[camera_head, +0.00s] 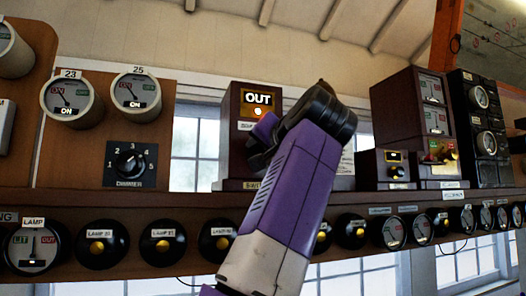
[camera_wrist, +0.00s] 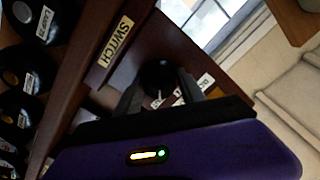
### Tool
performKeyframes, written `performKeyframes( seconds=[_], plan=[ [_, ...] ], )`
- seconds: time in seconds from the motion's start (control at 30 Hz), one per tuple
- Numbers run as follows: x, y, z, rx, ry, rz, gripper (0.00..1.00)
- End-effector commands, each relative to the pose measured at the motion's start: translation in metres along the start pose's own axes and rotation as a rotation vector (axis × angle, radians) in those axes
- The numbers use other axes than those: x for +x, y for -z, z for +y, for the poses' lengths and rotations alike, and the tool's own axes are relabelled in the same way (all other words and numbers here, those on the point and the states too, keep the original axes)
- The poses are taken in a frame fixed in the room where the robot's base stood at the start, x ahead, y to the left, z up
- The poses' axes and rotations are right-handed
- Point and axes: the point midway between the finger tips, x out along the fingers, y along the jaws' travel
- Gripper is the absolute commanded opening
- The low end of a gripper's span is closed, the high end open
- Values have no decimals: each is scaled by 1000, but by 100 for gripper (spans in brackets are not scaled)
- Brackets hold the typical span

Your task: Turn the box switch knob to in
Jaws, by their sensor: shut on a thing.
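The box switch is a dark wooden box (camera_head: 241,92) on the shelf in the head view, with a lit window (camera_head: 258,98) reading OUT. My arm and gripper cover the lower right of its front, so the knob is hidden there. In the wrist view the round black knob (camera_wrist: 158,76) shows on the box face, between the fingers of my gripper (camera_wrist: 165,98). The gripper is shut on the knob. A plate reading SWITCH (camera_wrist: 115,44) shows beside it in the wrist view.
A dimmer dial (camera_head: 130,165) and two round gauges stand left of the box. A smaller box with a knob (camera_head: 396,172) and taller instrument boxes stand to the right. A row of round lamp plungers (camera_head: 163,243) runs along the shelf front below.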

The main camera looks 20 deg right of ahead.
Motion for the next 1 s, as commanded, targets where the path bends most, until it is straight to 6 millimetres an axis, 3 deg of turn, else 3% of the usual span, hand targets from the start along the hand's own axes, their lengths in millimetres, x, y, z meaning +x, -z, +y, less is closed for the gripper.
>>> performKeyframes(
  seconds=[0.27, 1.0],
  plan=[
    [0, 0, 2, -121, -4, 1, 6],
    [0, 0, -1, -717, -4, -1, 6]
  ],
)
